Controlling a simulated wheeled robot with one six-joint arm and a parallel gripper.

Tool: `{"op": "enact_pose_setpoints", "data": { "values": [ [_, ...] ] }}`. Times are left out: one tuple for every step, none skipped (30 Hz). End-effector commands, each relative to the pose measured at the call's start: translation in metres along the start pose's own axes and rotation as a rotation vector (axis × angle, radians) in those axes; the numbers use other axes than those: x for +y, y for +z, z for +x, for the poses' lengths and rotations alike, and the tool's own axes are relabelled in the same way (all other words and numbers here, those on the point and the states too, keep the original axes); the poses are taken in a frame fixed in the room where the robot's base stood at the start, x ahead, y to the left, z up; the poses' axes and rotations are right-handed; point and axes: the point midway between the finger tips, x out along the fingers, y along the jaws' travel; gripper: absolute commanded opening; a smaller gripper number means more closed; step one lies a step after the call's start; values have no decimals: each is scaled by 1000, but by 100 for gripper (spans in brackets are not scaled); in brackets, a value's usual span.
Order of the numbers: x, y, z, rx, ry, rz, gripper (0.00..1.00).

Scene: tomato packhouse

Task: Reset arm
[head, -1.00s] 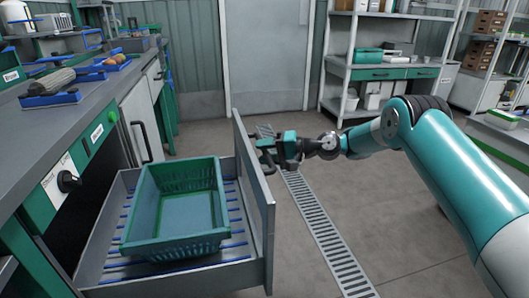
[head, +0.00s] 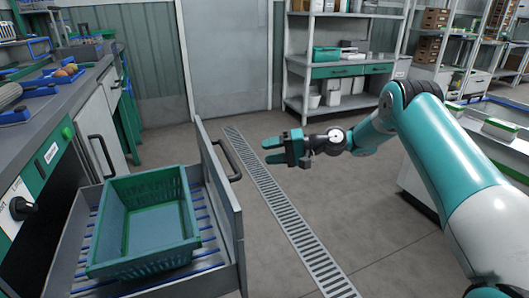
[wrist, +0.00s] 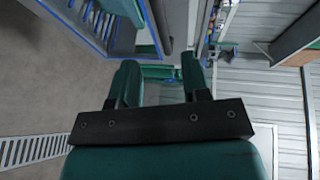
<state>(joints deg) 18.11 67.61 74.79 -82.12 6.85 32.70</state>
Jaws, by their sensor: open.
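My gripper (head: 272,151) is open and empty in the head view. It points left and hangs in free air over the floor, to the right of the open drawer (head: 222,222) and apart from its handle (head: 226,160). In the wrist view the two green fingers of my gripper (wrist: 160,85) are spread with nothing between them. My teal and white arm reaches in from the right side of the head view with its elbow raised.
A green crate (head: 188,246) sits in the pulled-out drawer. The grey counter (head: 62,105) is at the left. A floor drain (head: 285,205) runs below my gripper. A shelf unit (head: 340,18) stands at the back. A grey worktop (head: 500,112) is at the right. The middle floor is clear.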

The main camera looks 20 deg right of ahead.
Motion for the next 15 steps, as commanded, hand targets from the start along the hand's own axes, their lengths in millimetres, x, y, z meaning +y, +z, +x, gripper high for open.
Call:
{"op": "enact_pose_setpoints", "data": {
  "values": [
    [0, 0, 0, 0, 0, 0, 43],
    [0, 0, 0, 0, 0, 0, 43],
    [0, 0, 0, 0, 0, 0, 43],
    [0, 0, 0, 0, 0, 0, 43],
    [0, 0, 0, 0, 0, 0, 43],
    [0, 0, 0, 0, 0, 0, 43],
    [0, 0, 0, -1, 0, 0, 43],
    [0, 0, 1, -1, 0, -1, 43],
    [-2, 1, 2, -3, 4, -4, 43],
    [-4, 2, 3, -6, 9, -9, 43],
    [-8, 3, 5, -12, 18, -17, 43],
    [-15, 7, 8, -23, 36, -32, 43],
    [-22, 10, 11, -31, 54, -47, 43],
    [-30, 15, 15, -43, 76, -64, 43],
    [-43, 23, 21, -63, 112, -94, 43]
  ]
}}
